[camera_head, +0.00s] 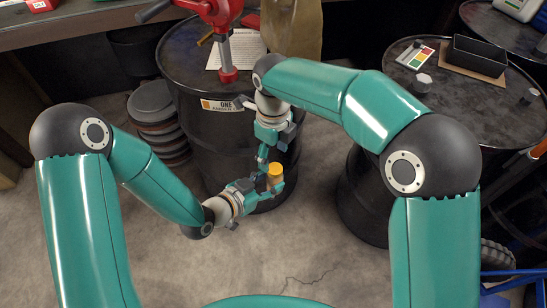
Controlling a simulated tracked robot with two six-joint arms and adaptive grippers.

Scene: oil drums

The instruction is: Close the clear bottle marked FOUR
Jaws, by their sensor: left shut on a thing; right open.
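A small bottle (275,171) with an amber-yellow look is held upright between the fingers of my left gripper (272,187), in front of the drum marked ONE. Its marking is too small to read, and I cannot tell whether a cap is on it. My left gripper is shut on this bottle. My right gripper (263,158) is open, points down, and is just above and to the left of the bottle's top. I cannot tell whether its fingers touch the bottle.
The drum marked ONE (185,60) carries a red tool (222,30), a paper sheet and a tan container (292,25). The right drum (400,75) carries a black tray (478,56), a colour card (416,57) and a pale faceted piece (421,83). The floor in front is clear.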

